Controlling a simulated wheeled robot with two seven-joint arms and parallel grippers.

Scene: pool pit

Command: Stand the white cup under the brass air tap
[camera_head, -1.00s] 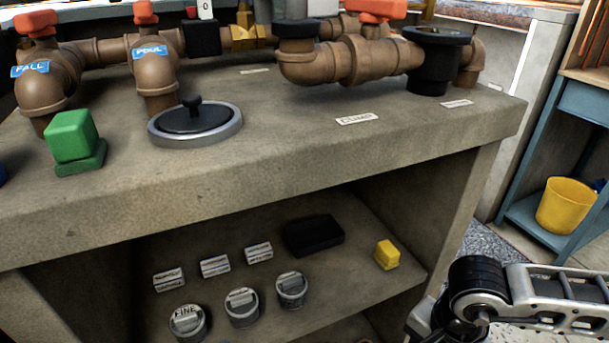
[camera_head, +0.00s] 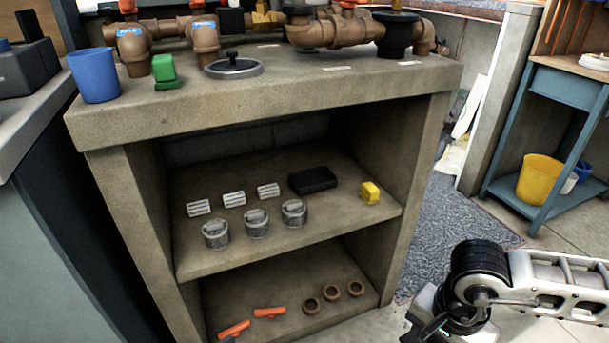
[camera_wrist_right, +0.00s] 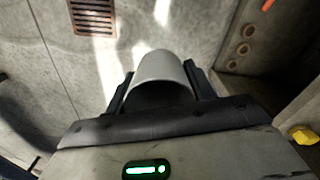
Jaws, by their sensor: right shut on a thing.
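The white cup (camera_wrist_right: 163,67) shows in the right wrist view, between the dark fingers of my right gripper (camera_wrist_right: 158,80). The gripper is shut on it, and the floor shows beyond. In the head view my right arm is at the lower right, in front of the bench, and the cup is out of sight. A small brass fitting (camera_head: 264,15) shows at the top edge of the head view, behind the pipes on the bench top. It may be the brass air tap, but its shape is cut off. My left gripper is not in view.
The stone bench (camera_head: 290,98) carries brown pipes (camera_head: 330,33), a blue cup (camera_head: 94,76), a green block (camera_head: 164,70) and a round lid (camera_head: 233,68). Its shelves hold grey pots and a yellow block (camera_head: 370,192). A yellow bucket (camera_head: 539,180) stands on a blue rack.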

